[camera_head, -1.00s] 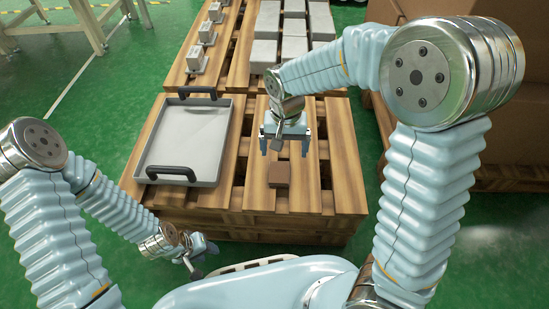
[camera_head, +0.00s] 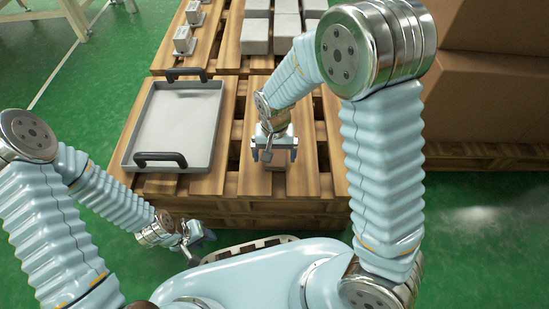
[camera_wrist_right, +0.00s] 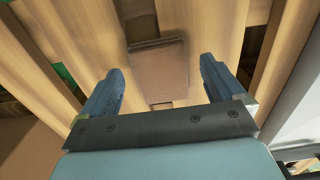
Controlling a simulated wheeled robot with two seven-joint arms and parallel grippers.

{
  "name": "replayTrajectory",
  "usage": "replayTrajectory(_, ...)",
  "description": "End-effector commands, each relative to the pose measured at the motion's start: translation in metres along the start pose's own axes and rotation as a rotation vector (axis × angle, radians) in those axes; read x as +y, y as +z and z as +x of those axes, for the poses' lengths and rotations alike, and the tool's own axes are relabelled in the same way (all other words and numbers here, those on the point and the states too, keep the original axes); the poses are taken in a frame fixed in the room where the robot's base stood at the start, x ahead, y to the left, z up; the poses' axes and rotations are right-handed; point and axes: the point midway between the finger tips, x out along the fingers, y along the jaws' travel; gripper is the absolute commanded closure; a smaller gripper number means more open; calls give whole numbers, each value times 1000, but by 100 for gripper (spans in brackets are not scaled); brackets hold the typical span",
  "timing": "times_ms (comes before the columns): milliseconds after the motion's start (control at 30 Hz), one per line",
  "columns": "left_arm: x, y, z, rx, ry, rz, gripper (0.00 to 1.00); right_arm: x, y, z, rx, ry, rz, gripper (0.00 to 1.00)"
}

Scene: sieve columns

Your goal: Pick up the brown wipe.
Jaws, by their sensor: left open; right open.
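The brown wipe (camera_wrist_right: 158,72) is a flat brown square on the wooden slats in the right wrist view. In the head view only a bit of the wipe (camera_head: 277,160) shows, mostly hidden behind my right gripper. My right gripper (camera_head: 275,156) is open, pointing down over the wipe. In the right wrist view, its two blue fingers stand on either side of the wipe, with gaps between; I cannot tell how high the tips are above the slats. My left gripper (camera_head: 196,241) is open and empty, low in front of the pallet.
A grey tray (camera_head: 176,124) with two dark handles lies on the pallet (camera_head: 262,182), left of my right gripper. Grey blocks (camera_head: 256,36) and small metal parts (camera_head: 184,40) sit on pallets behind. Large cardboard boxes (camera_head: 487,100) stand at the right.

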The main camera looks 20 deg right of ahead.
Motion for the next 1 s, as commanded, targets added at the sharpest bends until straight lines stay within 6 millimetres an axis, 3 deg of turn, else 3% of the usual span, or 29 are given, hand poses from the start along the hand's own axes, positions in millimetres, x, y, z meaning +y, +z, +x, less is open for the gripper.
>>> replayTrajectory(67, -2, 0, 4, 1, 0, 0, 57, 0, 0, 11, 0, 0, 1, 4)
replayTrajectory(267, -1, 0, 3, 1, 0, 0, 57, 0, 0, 11, 1, -1, 0, 4)
replayTrajectory(667, -1, 0, 3, 1, 0, 0, 57, 0, 0, 10, 1, -1, 1, 62)
replayTrajectory(1000, 0, 0, 1, 1, 0, 0, 57, 0, -1, 5, 3, -2, 0, 64)
